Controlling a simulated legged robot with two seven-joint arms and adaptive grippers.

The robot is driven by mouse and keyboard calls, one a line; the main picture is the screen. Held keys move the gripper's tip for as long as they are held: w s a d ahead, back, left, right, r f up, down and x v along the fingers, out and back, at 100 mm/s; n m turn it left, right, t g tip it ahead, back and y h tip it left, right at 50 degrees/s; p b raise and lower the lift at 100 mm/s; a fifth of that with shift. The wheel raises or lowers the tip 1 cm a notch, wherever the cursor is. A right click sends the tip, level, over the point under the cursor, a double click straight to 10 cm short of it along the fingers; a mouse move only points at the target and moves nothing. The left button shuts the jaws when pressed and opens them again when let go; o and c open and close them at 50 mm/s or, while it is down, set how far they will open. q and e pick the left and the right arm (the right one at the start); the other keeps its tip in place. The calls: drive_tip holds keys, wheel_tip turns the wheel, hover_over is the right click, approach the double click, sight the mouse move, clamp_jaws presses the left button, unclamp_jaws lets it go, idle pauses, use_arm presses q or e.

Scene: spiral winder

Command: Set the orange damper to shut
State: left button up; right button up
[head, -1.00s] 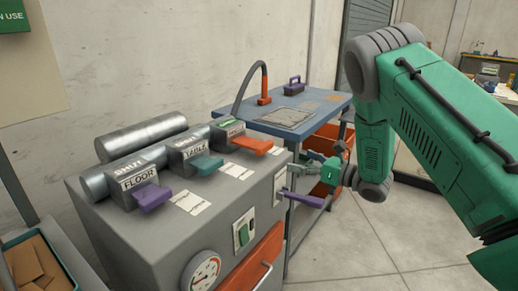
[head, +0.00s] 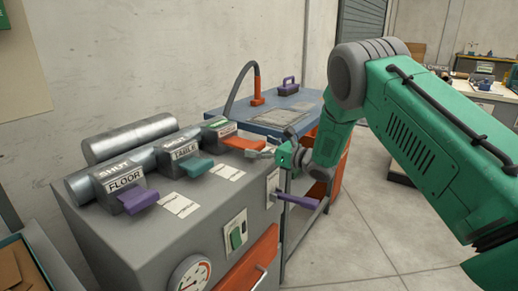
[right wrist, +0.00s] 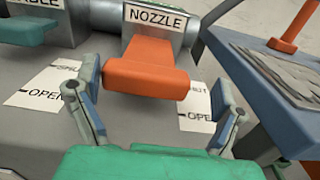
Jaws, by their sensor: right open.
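The orange damper (head: 241,143) is a flat handle coming out of a grey housing labelled NOZZLE, the rightmost of three on the grey machine. In the right wrist view the orange damper (right wrist: 150,68) lies between the spread fingers of my right gripper (right wrist: 155,82), with a gap on each side. A card (right wrist: 196,112) marked OPEN, with another word partly covered, lies right of it. In the head view my right gripper (head: 266,152) is at the handle's outer end, open and empty. My left gripper is out of view.
A teal TABLE handle (head: 193,167) and a purple FLOOR handle (head: 140,201) stand to the left on the same machine. A purple lever (head: 300,201) sticks out below my right gripper. A blue-topped bench (head: 270,118) with a hose stands behind.

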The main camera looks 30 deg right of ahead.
drive_tip(key=shift+w+a+r, duration=0.1)
drive_tip(key=shift+w+a, duration=0.05)
drive_tip(key=shift+a, duration=0.1)
drive_tip(key=shift+a+r, duration=0.25)
drive_tip(key=shift+a, duration=0.55)
drive_tip(key=shift+c, duration=0.8)
drive_tip(key=c, duration=0.7)
drive_tip(key=shift+f, duration=0.15)
drive_tip(key=c, duration=0.7)
drive_tip(key=shift+d, duration=0.35)
drive_tip(key=shift+c, duration=0.4)
drive_tip(key=shift+d+f, duration=0.1)
drive_tip(key=b+x, duration=0.1)
drive_tip(key=x, duration=0.1)
drive_tip(key=b+x, duration=0.2)
drive_tip(key=x, duration=0.1)
drive_tip(key=shift+w+a+f+b, duration=0.1)
drive_tip(key=shift+a+f+b, duration=0.15)
drive_tip(key=shift+b, duration=0.05)
drive_tip(key=shift+w+a+r, duration=0.1)
drive_tip(key=shift+w, duration=0.05)
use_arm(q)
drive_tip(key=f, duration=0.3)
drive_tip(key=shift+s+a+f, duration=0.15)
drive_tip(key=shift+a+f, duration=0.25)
use_arm(e)
drive_tip(key=shift+r, duration=0.1)
